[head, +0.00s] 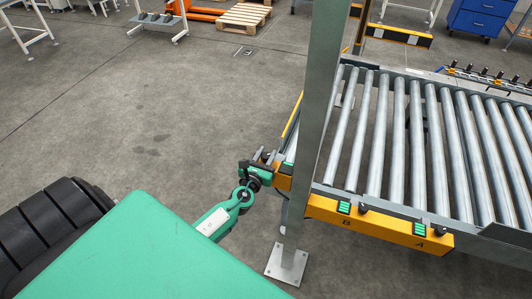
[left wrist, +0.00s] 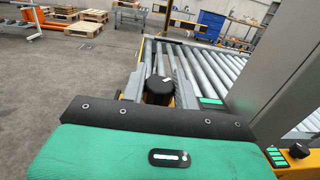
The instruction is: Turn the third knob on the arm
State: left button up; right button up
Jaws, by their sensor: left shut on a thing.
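The arm (head: 385,230) is a yellow bar along the front of the roller conveyor, marked with the letters B and A. Two black knobs, one near the middle (head: 362,209) and one near the right end (head: 440,231), sit by green labels. My left gripper (head: 264,164) is at the bar's left end, left of the grey post. In the left wrist view my left gripper (left wrist: 158,80) is shut on a third black knob (left wrist: 158,90), which shows between its grey fingers. The middle knob also shows in the left wrist view (left wrist: 299,151). My right gripper is not in view.
A grey upright post (head: 313,120) stands on a bolted foot plate close to the right of my left gripper. The roller conveyor (head: 420,140) fills the right side. A wooden pallet (head: 243,17) lies at the back.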

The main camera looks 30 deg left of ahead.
pick_arm(q)
jog(key=shift+d+r+n+g+y+p, duration=0.1)
jog(key=shift+n+g+y+p, duration=0.25)
jog(key=shift+n+y, duration=0.7)
jog(key=n+g+y, duration=0.1)
jog(key=y, duration=0.2)
jog(key=n+g+y, duration=0.2)
jog(key=n+y, duration=0.1)
jog(key=shift+f+g+y+b, duration=0.2)
jog(key=shift+g+y+b, duration=0.05)
jog(key=shift+b, duration=0.15)
jog(key=shift+n+g+y, duration=0.65)
jog(key=shift+g+y, duration=0.05)
jog(key=shift+b, duration=0.35)
jog(key=shift+r, duration=0.1)
jog(key=o, duration=0.9)
jog(key=shift+o, duration=0.2)
